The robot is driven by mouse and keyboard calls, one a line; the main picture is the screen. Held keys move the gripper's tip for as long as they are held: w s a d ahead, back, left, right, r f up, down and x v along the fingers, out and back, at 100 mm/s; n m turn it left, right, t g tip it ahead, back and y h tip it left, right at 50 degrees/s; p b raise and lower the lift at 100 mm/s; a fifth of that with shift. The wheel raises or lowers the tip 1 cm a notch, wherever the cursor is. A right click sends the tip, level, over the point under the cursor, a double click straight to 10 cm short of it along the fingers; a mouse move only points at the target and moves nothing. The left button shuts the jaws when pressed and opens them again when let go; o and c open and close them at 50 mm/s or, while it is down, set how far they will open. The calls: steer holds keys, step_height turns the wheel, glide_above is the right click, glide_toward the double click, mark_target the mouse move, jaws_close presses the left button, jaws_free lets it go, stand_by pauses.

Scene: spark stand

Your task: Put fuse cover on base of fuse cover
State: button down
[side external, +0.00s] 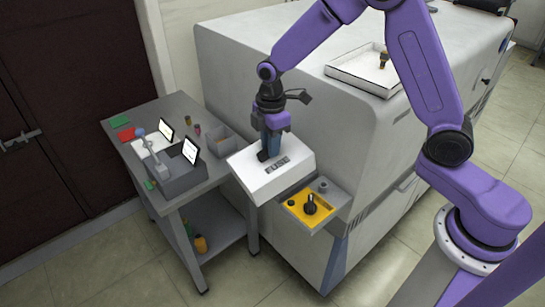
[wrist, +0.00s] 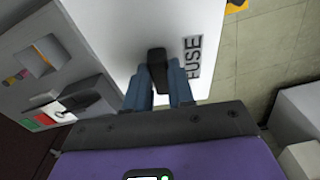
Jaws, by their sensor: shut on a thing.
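The fuse cover (side external: 256,178) is a white box-like part with a sloped top, a grey FUSE label and a black handle. In the wrist view the cover (wrist: 115,35) fills the upper middle, with the handle (wrist: 157,60) between my blue fingers. My gripper (side external: 266,150) points down and is shut on this handle; its fingers also show in the wrist view (wrist: 160,90). The cover is between the grey table's right end and the machine's side. I cannot tell whether it hangs free or touches something beneath.
A yellow panel with a black knob (side external: 311,204) juts from the large machine (side external: 340,130), right of the cover. The grey table (side external: 185,200) at left carries stands with small screens, a grey bin (side external: 223,140) and small parts. A white tray (side external: 362,72) lies on the machine.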

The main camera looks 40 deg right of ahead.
steer(key=d+m, duration=0.1)
steer(key=m, duration=0.1)
steer(key=w+m, duration=0.1)
steer(key=w+d+m, duration=0.1)
steer(key=m, duration=0.1)
steer(key=shift+d+r+m+t+y, duration=0.2)
steer(key=shift+d+m+t+y, duration=0.1)
steer(key=m, duration=0.1)
steer(key=d+m, duration=0.1)
steer(key=shift+w+d+r+m, duration=0.1)
steer(key=shift+w+r+m, duration=0.05)
steer(key=shift+w+m, duration=0.25)
steer(key=d+m, duration=0.1)
steer(key=m, duration=0.1)
steer(key=w+d+m+t, duration=0.1)
steer(key=m, duration=0.1)
steer(key=shift+w+r+t, duration=0.1)
steer(key=shift+r+t, duration=0.1)
steer(key=shift+t, duration=0.1)
steer(key=shift+w+d+r+m+h, duration=0.15)
steer(key=shift+d+m, duration=0.15)
steer(key=shift+m, duration=0.35)
steer(key=shift+w+d+f+m+h, duration=0.15)
steer(key=shift+d+m, duration=0.1)
steer(key=shift+m, duration=0.35)
steer(key=shift+w+d+r+m+h, duration=0.15)
steer(key=shift+d+m, duration=0.15)
steer(key=shift+m, duration=0.35)
step_height(320, 180, down, 7)
steer(key=shift+f, duration=0.55)
